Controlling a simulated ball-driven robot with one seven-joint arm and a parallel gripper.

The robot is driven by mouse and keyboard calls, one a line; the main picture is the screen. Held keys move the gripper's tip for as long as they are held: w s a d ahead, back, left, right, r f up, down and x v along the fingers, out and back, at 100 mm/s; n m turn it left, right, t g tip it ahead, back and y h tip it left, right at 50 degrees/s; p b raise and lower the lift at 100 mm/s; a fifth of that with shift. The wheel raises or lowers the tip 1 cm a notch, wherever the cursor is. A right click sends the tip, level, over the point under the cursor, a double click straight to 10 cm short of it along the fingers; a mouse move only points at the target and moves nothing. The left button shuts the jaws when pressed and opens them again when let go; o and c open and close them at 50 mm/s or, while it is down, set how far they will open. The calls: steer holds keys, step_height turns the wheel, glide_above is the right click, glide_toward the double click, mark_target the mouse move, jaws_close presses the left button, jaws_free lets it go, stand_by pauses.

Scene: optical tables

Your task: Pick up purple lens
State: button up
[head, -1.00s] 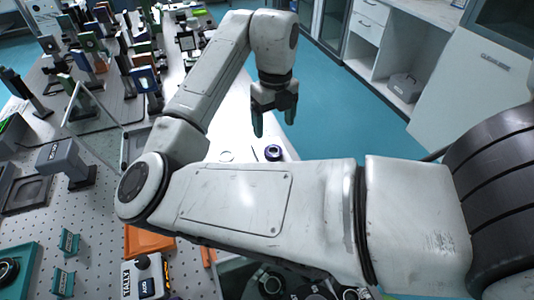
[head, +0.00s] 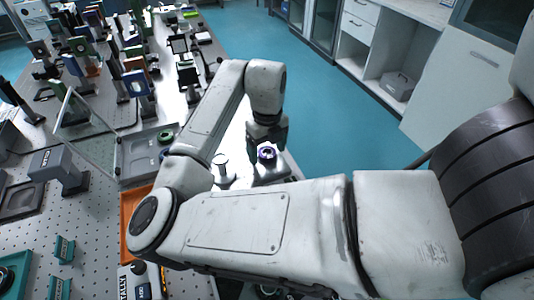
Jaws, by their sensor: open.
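The purple lens (head: 267,152) is a small dark round mount with a purple ring, near the right edge of the white table, beyond my forearm. My gripper (head: 268,138) points down right at the lens, its dark fingers open. The fingertips overlap the lens in the picture, so I cannot tell whether they touch it or stand around it.
A small post-like part (head: 221,166) stands left of the lens. Many optical mounts crowd the far table. Blue floor is open to the right.

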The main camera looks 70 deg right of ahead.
steer(key=c, duration=1.2)
steer(key=shift+r, duration=0.85)
steer(key=shift+c, duration=0.2)
steer(key=s+r, duration=1.1)
steer(key=s, duration=0.3)
steer(key=shift+r, duration=0.2)
